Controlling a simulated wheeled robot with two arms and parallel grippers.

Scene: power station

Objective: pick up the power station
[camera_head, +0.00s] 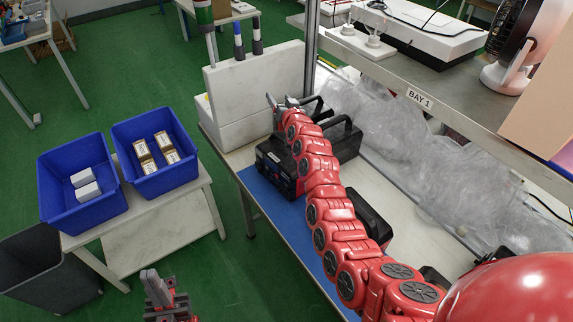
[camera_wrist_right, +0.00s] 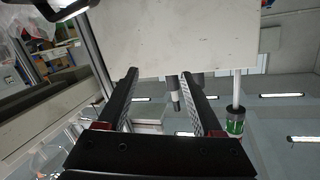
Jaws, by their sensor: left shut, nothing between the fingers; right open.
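A black power station (camera_head: 273,168) with a top handle stands on the blue mat at the left edge of the workbench. A second black unit with a handle (camera_head: 344,138) stands behind it, and another (camera_head: 370,213) shows nearer, both partly hidden by my red right arm. My right gripper (camera_head: 284,102) is at the far end of that arm, above and behind the front power station, beside the white panel. In the right wrist view its fingers (camera_wrist_right: 159,75) are open with nothing between them. My left gripper (camera_head: 155,288) is shut and empty at the bottom, over the floor.
A white panel (camera_head: 260,82) stands at the back of the bench. A shelf marked BAY 1 (camera_head: 440,112) overhangs the right, above clear plastic wrap (camera_head: 400,165). Two blue bins (camera_head: 112,212) with boxes sit on a side table at left. A dark bin (camera_head: 40,280) stands below.

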